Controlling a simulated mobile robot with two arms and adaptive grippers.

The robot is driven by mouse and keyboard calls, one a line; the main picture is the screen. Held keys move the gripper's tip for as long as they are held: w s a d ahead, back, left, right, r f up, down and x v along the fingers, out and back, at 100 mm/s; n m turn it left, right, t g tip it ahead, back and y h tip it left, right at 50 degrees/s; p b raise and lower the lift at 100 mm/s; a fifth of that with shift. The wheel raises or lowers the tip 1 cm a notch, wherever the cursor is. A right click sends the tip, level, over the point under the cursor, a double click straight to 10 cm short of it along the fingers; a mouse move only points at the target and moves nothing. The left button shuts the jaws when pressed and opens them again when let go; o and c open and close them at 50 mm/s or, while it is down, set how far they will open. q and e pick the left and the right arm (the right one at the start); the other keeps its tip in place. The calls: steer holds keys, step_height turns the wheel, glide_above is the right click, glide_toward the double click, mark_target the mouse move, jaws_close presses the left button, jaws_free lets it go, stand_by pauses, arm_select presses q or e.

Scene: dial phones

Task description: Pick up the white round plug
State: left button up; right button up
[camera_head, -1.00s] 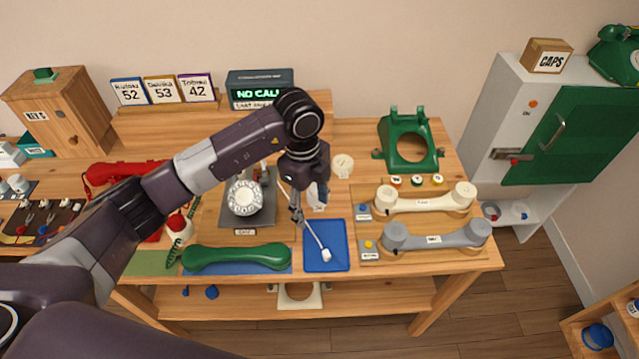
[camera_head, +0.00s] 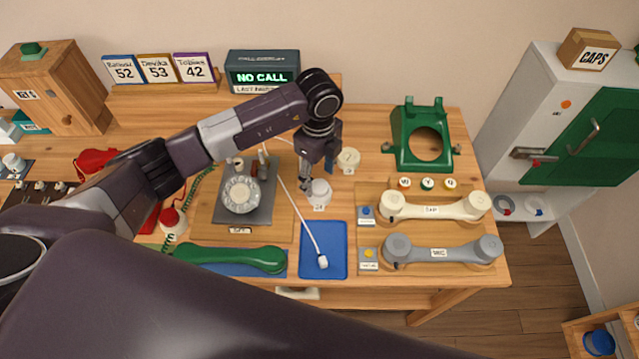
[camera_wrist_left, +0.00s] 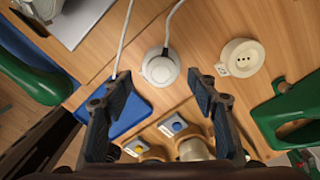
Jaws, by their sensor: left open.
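A white round plug (camera_head: 319,192) sits on the wooden table just behind the blue tray; in the wrist view the white round plug (camera_wrist_left: 160,68) has a pale cord at its top. My left gripper (camera_head: 306,184) hangs beside it in the head view and partly hides it. In the wrist view my left gripper (camera_wrist_left: 158,80) is open, its two fingers apart with the plug between and beyond the tips. Nothing is held. Whether a finger touches the plug cannot be told. My right gripper is out of view.
A cream round socket (camera_head: 348,158) with dark holes stands close behind. The blue tray (camera_head: 336,234) holds a small white plug (camera_head: 322,262) on a cord. A dial phone (camera_head: 241,194) is left, a cream handset (camera_head: 432,206) and grey handset (camera_head: 443,249) right, a green phone body (camera_head: 404,155) behind.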

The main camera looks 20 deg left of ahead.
mark_target(319, 185)
arm_select(q)
step_height(319, 185, down, 3)
steer(key=shift+r, duration=0.15)
steer(key=shift+w+f+p, duration=0.15)
steer(key=shift+f+p, duration=0.15)
steer(key=shift+f, duration=0.15)
steer(key=c, duration=1.2)
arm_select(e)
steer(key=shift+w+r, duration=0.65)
arm_select(q)
steer(key=shift+o, duration=0.2)
steer(key=shift+r, duration=0.15)
